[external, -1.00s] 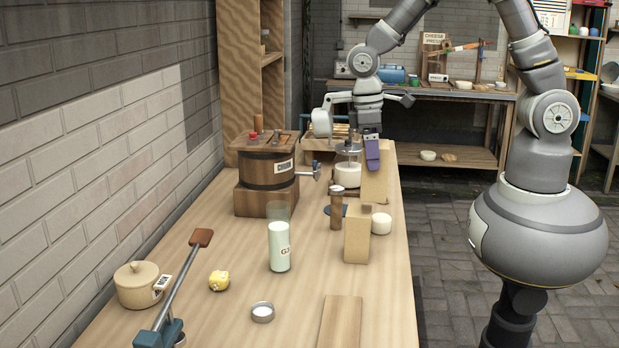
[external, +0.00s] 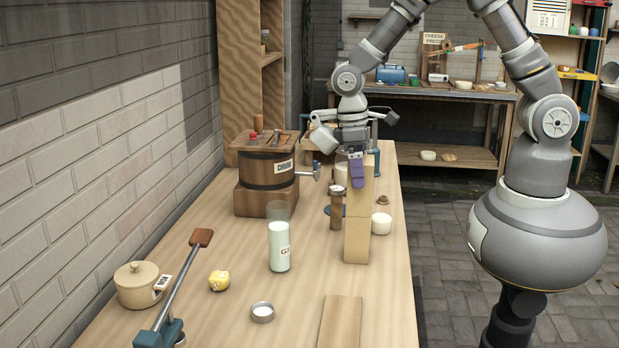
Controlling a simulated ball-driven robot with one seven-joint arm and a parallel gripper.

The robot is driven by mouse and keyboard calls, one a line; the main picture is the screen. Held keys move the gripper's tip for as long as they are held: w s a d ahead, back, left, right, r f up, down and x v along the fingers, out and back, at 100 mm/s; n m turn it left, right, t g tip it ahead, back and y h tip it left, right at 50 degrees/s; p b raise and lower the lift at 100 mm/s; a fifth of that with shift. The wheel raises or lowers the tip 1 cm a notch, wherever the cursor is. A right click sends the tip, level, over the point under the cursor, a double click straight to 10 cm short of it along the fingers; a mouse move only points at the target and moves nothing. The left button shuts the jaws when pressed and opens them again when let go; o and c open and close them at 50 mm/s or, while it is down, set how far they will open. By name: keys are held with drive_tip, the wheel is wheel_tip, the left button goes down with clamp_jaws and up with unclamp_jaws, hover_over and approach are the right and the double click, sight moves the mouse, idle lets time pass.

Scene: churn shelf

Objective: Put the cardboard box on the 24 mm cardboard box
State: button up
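A second tan cardboard box (external: 357,243) stands upright on the wooden table, right below the held box in the picture. The held box's lower end meets or overlaps the top of the standing box in this view. I cannot tell whether they touch or are exactly lined up. No 24 mm marking is readable on either box.
A brown shaker (external: 337,210) stands close left of the boxes, and a white round (external: 381,223) close right. A milk glass (external: 279,245), a wooden churn (external: 266,170) and a wooden board (external: 340,322) are also on the table (external: 220,315).

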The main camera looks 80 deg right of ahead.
wheel_tip(320, 180, up, 12)
drive_tip(key=w+p, duration=0.1)
drive_tip(key=p, duration=0.1)
drive_tip(key=shift+w+r, duration=0.15)
drive_tip(key=shift+w, duration=0.15)
drive_tip(key=w+r+t, duration=0.3)
drive_tip(key=r+t, duration=0.1)
drive_tip(key=r, duration=0.8)
drive_tip(key=w+r+t, duration=0.4)
drive_tip(key=r, duration=0.7)
drive_tip(key=s+r+t, duration=0.3)
drive_tip(key=r, duration=0.6)
drive_tip(key=s+a+r+t, duration=0.1)
drive_tip(key=s+r+t, duration=0.2)
drive_tip(key=r, duration=0.7)
drive_tip(key=s+a+r+t, duration=0.1)
drive_tip(key=s+r+t, duration=0.1)
drive_tip(key=r, duration=0.7)
drive_tip(key=shift+s+r+t, duration=0.35)
drive_tip(key=shift+s+t, duration=0.05)
drive_tip(key=shift+t, duration=0.1)
drive_tip(key=shift+f, duration=0.1)
